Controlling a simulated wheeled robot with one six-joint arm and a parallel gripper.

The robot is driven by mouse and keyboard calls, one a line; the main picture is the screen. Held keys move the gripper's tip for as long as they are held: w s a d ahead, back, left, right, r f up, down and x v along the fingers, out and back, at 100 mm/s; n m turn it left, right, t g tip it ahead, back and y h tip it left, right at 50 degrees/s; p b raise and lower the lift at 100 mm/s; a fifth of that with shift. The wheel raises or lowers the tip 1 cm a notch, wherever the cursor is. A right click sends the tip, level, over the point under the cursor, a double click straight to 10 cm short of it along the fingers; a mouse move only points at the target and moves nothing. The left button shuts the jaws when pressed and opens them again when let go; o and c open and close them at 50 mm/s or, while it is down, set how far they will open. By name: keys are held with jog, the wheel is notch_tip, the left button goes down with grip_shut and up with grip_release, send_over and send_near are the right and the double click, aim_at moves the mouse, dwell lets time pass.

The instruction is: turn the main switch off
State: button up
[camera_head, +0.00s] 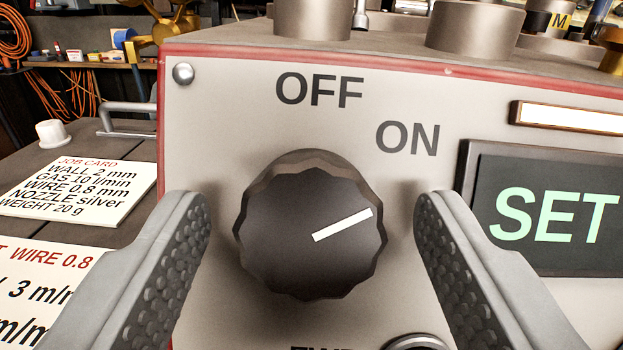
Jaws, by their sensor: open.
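The main switch (290,235) is a round, dark knob with a scalloped rim on a pale panel (215,130). Its white pointer line slants up to the right, toward the ON label (408,138). The OFF label (319,91) is above the knob, a little left of ON. My gripper (312,215) is open, with one grey, dimpled finger on each side of the knob. There is a visible gap between each finger and the knob's rim in this view. How far the fingertips are from the panel is hard to tell.
A dark display reading SET (555,215) is at the right, partly behind my right finger. A job card (75,188) and a white cap (53,133) lie on the dark surface at the left. Metal cylinders (475,25) stand on top of the panel's box.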

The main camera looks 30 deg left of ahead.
jog(key=shift+w+a, duration=0.15)
jog(key=c, duration=1)
jog(key=n+g+y, duration=0.1)
jog(key=n, duration=0.3)
jog(key=n+g+y, duration=0.1)
jog(key=n+g, duration=0.1)
jog(key=n, duration=0.2)
jog(key=shift+w, duration=0.15)
jog(key=n+g, duration=0.1)
jog(key=n, duration=0.2)
jog(key=n+g, duration=0.1)
jog(key=n, duration=0.2)
jog(key=shift+r+g, duration=0.1)
jog(key=shift+g, duration=0.2)
jog(key=shift+d+n, duration=0.2)
jog(key=shift+n, duration=0.2)
